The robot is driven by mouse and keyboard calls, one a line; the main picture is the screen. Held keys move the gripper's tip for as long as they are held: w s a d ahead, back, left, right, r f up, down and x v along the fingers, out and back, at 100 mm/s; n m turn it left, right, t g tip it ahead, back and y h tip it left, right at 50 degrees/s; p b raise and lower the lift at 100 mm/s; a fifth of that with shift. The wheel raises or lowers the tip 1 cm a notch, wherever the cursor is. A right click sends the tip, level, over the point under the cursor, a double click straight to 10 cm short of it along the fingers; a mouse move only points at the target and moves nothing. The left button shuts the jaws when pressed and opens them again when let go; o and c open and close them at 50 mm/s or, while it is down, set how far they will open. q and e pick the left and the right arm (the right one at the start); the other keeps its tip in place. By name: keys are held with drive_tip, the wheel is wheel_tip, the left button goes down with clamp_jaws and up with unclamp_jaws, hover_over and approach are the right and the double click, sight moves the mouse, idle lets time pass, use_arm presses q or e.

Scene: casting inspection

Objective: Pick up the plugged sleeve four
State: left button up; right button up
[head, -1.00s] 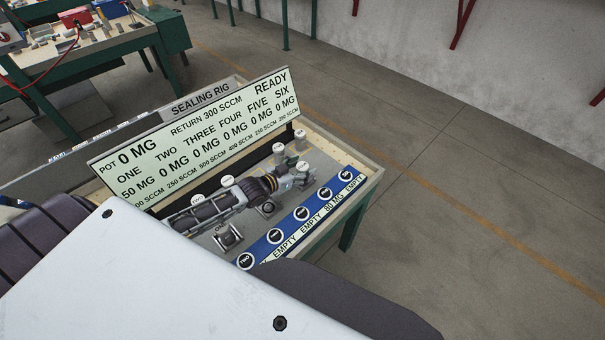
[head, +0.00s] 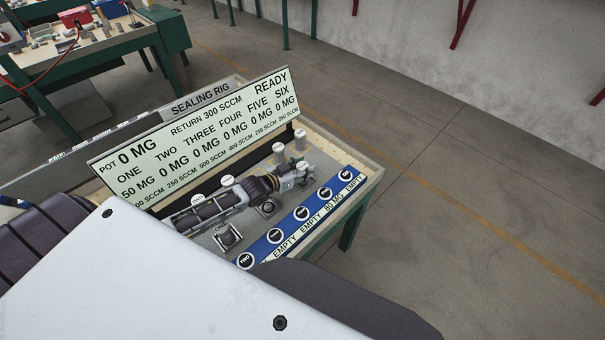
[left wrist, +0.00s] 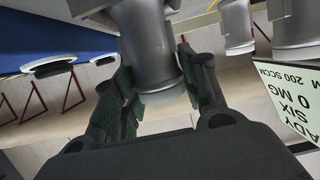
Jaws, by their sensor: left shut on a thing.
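In the head view my left gripper (head: 292,178) reaches over the sealing rig from the left. It is shut on a grey metal sleeve with a pale round cap (head: 303,167); I cannot read the cap's label clearly. In the left wrist view the same sleeve (left wrist: 149,52) is between the dark fingers of my left gripper (left wrist: 160,88). Part of the sleeve is hidden by the gripper in the head view. I cannot tell if it is clear of the rig. My right gripper is not in view.
Two more capped sleeves (head: 278,152) stand just behind the gripper. A sign board (head: 205,140) stands along the rig's back. A blue strip (head: 288,232) with round labelled discs runs along the front. Another bench (head: 60,55) is at the far left. Floor at right is clear.

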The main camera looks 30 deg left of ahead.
use_arm(q)
drive_tip(key=c, duration=0.4)
drive_tip(key=shift+r, duration=0.15)
drive_tip(key=shift+r, duration=4.9)
